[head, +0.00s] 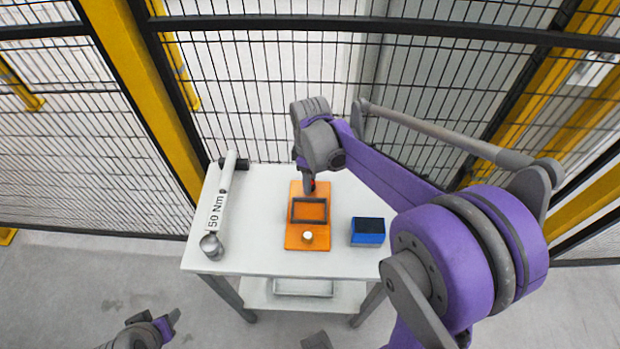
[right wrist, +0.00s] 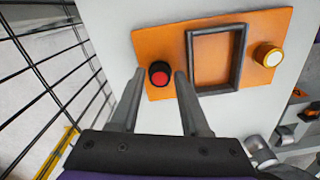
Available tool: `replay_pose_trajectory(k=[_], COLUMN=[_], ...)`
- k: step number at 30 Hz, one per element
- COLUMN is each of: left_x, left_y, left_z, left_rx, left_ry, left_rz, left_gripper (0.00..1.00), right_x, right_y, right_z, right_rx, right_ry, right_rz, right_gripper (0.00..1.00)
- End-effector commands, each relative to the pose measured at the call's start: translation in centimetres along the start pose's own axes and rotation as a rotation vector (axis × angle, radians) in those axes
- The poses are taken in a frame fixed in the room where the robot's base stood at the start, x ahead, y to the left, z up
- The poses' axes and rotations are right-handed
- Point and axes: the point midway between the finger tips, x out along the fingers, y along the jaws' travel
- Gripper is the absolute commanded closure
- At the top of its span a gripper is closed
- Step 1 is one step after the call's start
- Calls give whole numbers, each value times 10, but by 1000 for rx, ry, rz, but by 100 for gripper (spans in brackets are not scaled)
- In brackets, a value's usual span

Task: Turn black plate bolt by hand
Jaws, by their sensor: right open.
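An orange plate (head: 293,238) with a raised dark rectangular frame (head: 308,223) lies on the white table. In the right wrist view, a black bolt with a red top (right wrist: 159,75) stands on the plate (right wrist: 155,42) beside the frame. A white-topped bolt with a yellowish side (right wrist: 268,54) stands on the frame's other side. My right gripper (right wrist: 159,73) is open, its two fingertips to either side of the black bolt; whether they touch it I cannot tell. In the head view the right gripper (head: 308,185) hides most of that bolt. My left gripper (head: 172,322) is low at the left, away from the table; its jaws are unclear.
A long tool marked 50 Nm (head: 219,206) lies along the left of the white table (head: 262,255). A blue box with a dark top (head: 367,238) sits right of the plate. Mesh fencing (head: 260,80) with yellow posts (head: 150,75) stands close behind the table.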

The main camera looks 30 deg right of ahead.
Motion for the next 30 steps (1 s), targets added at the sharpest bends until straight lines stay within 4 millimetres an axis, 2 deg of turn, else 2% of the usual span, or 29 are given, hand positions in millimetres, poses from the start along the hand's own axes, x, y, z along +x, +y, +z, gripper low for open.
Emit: replay_pose_trajectory(k=[5,12,13,23,30], left_x=[0,0,0,0,2], left_y=[0,0,0,0,0], left_z=[0,0,0,0,2], left_rx=[0,0,0,0,0], left_ry=[0,0,0,0,-1], left_rz=[0,0,0,0,0], left_gripper=[50,50,50,50,50], right_x=[0,0,0,0,0], right_y=[0,0,0,0,0], right_z=[0,0,0,0,0], right_rx=[0,0,0,16,113], right_ry=[0,0,0,0,0], right_rz=[0,0,0,0,0], right_gripper=[54,97,100,100,100])
